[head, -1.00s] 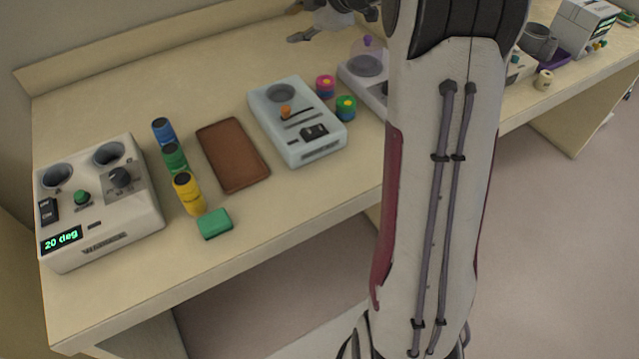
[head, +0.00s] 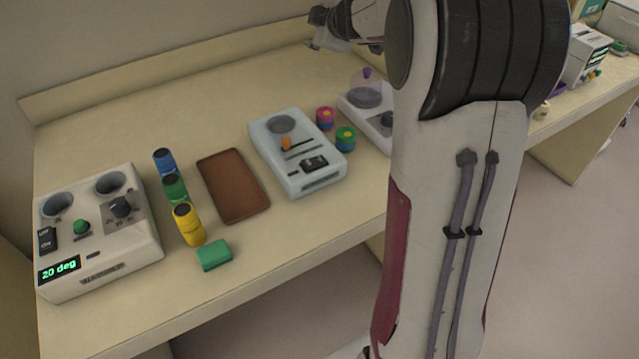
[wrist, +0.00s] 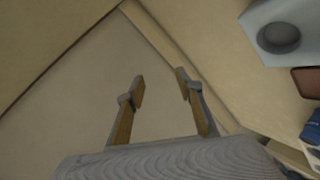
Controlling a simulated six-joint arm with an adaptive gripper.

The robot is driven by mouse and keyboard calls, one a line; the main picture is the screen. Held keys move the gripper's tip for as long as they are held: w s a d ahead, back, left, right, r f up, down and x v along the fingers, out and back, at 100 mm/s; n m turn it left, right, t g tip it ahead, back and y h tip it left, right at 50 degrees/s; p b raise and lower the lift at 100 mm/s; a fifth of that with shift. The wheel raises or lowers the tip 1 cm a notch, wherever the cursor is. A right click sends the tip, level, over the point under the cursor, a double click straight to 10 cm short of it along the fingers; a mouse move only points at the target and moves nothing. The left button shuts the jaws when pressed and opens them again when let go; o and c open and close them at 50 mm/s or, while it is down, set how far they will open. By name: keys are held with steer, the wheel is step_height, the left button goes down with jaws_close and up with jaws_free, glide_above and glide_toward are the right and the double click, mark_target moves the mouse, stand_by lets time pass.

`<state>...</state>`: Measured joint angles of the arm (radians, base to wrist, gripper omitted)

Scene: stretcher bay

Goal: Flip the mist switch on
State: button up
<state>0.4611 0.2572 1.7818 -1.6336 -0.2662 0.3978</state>
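I cannot read a mist label on any device. A pale blue device (head: 270,133) in the middle of the bench has a round grey well, an orange slider knob (head: 286,143) and a black rocker switch (head: 314,163). A cream device (head: 108,258) at the left has a black rocker switch (head: 47,240), a green knob, a dark dial and a display reading "20 deg". Rocker positions are too small to tell. My gripper (wrist: 160,84) is open and empty in the wrist view, apart from the devices. In the head view it is above the bench's back edge.
Blue, green and yellow cylinders (head: 188,224), a green block (head: 214,255) and a brown tray (head: 232,187) lie between the two devices. Pink and green round pieces (head: 345,139) and a domed device (head: 366,92) stand right. My arm hides part of the bench.

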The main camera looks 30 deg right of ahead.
steer(key=s+a+f+m+g+h, duration=0.25)
steer(key=s+m, duration=0.25)
steer(key=s, duration=0.7)
steer(key=s+a+f+m+g+h, duration=0.15)
steer(key=s+m+g, duration=0.3)
steer(key=s, duration=0.75)
steer(key=s+a+f+m+y, duration=0.1)
steer(key=s+a+f+y, duration=0.1)
steer(key=s+a, duration=0.7)
steer(key=s+a+f+y, duration=0.2)
steer(key=s+a+y, duration=0.1)
steer(key=s+a, duration=0.5)
steer(key=shift+s+a+f+m+y, duration=0.15)
steer(key=shift+s+a+m+y, duration=0.25)
steer(key=shift+a, duration=0.75)
